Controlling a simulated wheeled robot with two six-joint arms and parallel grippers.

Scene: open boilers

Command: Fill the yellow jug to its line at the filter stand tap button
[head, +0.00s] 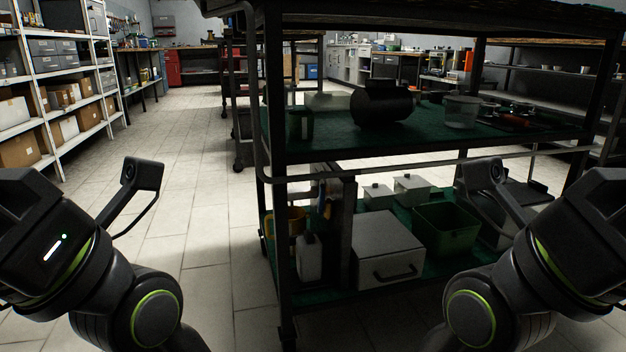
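I cannot make out the filter stand, its tap or its button in the head view. A yellow object (297,222) stands on the cart's lower shelf at the left end, partly hidden by a white bottle and the cart's post; I cannot tell whether it is the yellow jug. No fill line shows. My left arm comes in from the left and my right arm from the right, both short of the cart. The fingers of both grippers are out of view, so nothing held can be seen.
A dark shelf cart (420,145) with green shelves stands close ahead. A white bottle (309,258), a grey box (388,250) and a green bin (447,229) fill its lower shelf. A white rack (60,160) with boxes stands left. The tiled floor (190,170) between is clear.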

